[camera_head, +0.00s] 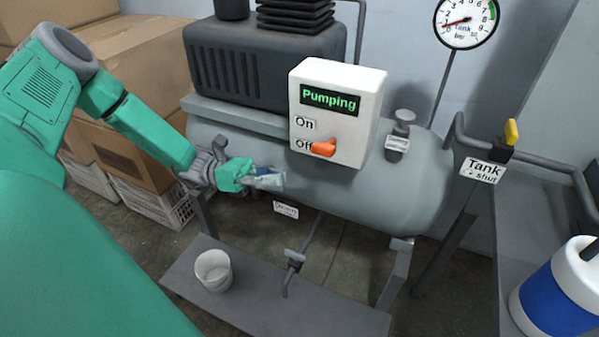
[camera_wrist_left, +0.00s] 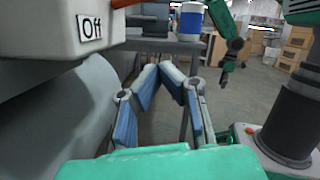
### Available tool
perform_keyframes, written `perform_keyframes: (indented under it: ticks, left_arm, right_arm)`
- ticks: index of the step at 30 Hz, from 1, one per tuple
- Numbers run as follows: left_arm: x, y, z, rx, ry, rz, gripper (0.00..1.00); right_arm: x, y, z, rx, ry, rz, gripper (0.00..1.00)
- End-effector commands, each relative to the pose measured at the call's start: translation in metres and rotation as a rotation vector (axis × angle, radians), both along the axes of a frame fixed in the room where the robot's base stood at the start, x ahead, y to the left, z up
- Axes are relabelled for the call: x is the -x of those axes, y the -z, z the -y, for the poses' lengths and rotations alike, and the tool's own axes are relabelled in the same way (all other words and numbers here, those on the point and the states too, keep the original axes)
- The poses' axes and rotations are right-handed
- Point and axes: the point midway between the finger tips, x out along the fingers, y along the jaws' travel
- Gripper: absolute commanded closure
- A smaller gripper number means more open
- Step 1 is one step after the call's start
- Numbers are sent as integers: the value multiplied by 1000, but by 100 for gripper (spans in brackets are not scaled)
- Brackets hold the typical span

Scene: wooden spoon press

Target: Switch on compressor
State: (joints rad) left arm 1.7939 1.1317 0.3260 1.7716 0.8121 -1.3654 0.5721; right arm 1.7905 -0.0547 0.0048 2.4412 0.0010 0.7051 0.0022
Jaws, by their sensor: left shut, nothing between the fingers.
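The compressor is a grey tank (camera_head: 405,195) with a dark ribbed motor (camera_head: 260,65) on top. Its white control box (camera_head: 362,105) has a lit green "Pumping" display (camera_head: 330,98) and the labels "On" and "Off". An orange switch lever (camera_head: 323,148) sits beside "Off". Part of the lever shows at the top of the left wrist view (camera_wrist_left: 122,3), above the "Off" label (camera_wrist_left: 91,27). My left gripper (camera_head: 272,181) is shut and empty, in front of the tank, below and left of the lever, apart from it. A green arm with a dark gripper, probably my right (camera_wrist_left: 226,76), shows small; its fingers are unclear.
A gauge (camera_head: 467,22) stands at top right, its red needle near the low end. A yellow-handled valve (camera_head: 511,132) has a tag reading "Tank" and "shut". A white cup (camera_head: 213,270) stands on the low grey bench (camera_head: 330,315). Cardboard boxes (camera_head: 140,60) are at left.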

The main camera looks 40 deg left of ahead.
Motion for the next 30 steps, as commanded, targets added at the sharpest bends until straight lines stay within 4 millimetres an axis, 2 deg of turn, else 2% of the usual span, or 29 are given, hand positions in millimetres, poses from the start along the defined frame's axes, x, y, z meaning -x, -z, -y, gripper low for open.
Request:
perform_keyframes:
  ticks: [4, 12, 26, 29, 30]
  left_arm:
    - [5, 5, -17, -2, -1, 0, 100]
    - [8, 7, -26, 0, 0, -1, 100]
    - [8, 7, -25, 0, 1, -1, 100]
    - [10, 11, -14, -32, 25, -9, 100]
    - [12, 16, -4, -64, 49, -16, 100]
  right_arm:
    - [0, -2, 0, 0, 0, -1, 60]
    - [0, -2, 0, 0, 0, -1, 60]
    - [0, -2, 0, 0, 0, -1, 60]
    - [0, -4, 0, 0, 0, -1, 60]
    - [0, -5, 0, 0, 0, -1, 60]
